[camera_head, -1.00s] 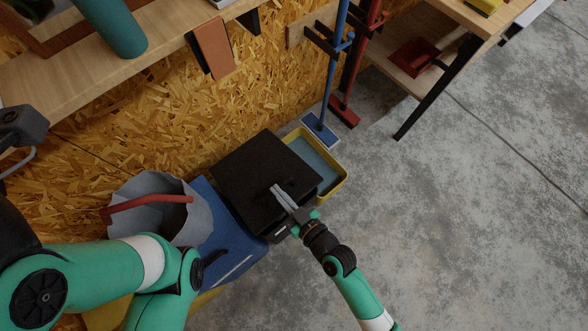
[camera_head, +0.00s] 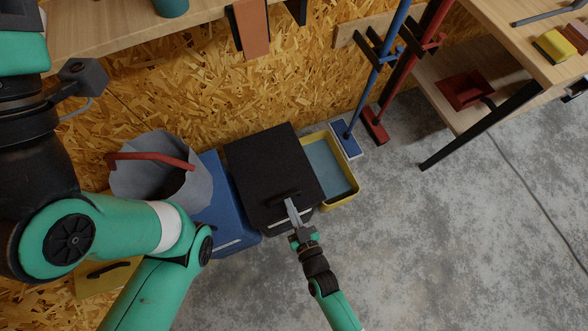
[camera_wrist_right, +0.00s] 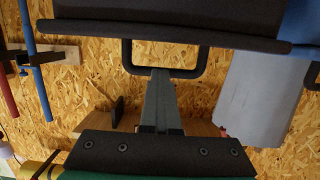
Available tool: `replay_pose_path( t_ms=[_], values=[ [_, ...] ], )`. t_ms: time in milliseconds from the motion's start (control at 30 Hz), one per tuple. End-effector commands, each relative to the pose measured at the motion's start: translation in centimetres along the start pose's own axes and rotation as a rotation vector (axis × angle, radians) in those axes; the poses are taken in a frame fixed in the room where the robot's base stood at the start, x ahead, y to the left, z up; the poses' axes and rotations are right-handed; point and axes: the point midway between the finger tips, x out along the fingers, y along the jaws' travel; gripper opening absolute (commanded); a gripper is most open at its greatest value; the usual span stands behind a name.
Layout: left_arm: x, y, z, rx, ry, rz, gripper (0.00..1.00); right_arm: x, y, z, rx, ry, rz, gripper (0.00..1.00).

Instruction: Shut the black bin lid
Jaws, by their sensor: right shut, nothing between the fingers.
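The black bin (camera_head: 290,224) stands on the floor by the chipboard wall, with its lid (camera_head: 265,160) spread over the top. I cannot tell whether a gap is left under the lid. A dark loop handle (camera_wrist_right: 190,72) stands out from the lid's edge (camera_wrist_right: 170,32) in the right wrist view. My right gripper (camera_head: 290,203) is shut and empty, its grey fingertips at the lid's front edge by the handle. In the wrist view the fingers (camera_wrist_right: 160,98) reach up to the handle; contact is unclear. My left arm crosses the lower left; its gripper is out of view.
A blue bin (camera_head: 227,215) stands close on the left, then a grey bucket (camera_head: 190,195) with a red handle. A yellow-rimmed tray (camera_head: 345,200) sits close on the right. A blue broom (camera_head: 347,140) and a red broom (camera_head: 375,127) stand behind.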

Motion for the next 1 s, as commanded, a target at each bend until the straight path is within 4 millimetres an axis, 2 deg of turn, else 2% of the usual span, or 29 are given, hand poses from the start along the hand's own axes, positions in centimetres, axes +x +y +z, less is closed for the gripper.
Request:
replay_pose_path(
  t_ms=[33, 433, 567, 700, 800, 1000],
  values=[
    [-0.2, 0.0, 0.1, 0.000, 0.000, 0.000, 0.00, -0.2, -0.2, 1.4, -0.002, -0.034, -0.010, 0.00],
    [0.1, 0.0, -0.1, 0.000, 0.000, 0.000, 0.00, -0.3, -0.2, 1.0, -0.003, -0.034, -0.009, 0.00],
    [1.4, 0.0, -1.3, 0.000, 0.000, 0.000, 0.00, -0.9, -0.1, -0.7, -0.003, -0.032, -0.009, 0.00],
    [3.7, 0.0, -3.4, 0.000, 0.000, 0.000, 0.00, -2.2, 0.0, -3.8, -0.005, -0.023, -0.007, 0.00],
    [2.4, 0.0, -2.3, 0.000, 0.001, 0.000, 0.00, -4.2, 0.1, -0.4, -0.006, -0.028, -0.007, 0.00],
    [2.3, 0.0, -2.1, 0.000, 0.000, 0.000, 0.00, -7.7, 0.2, 2.5, -0.006, -0.023, -0.006, 0.00]
  ],
)
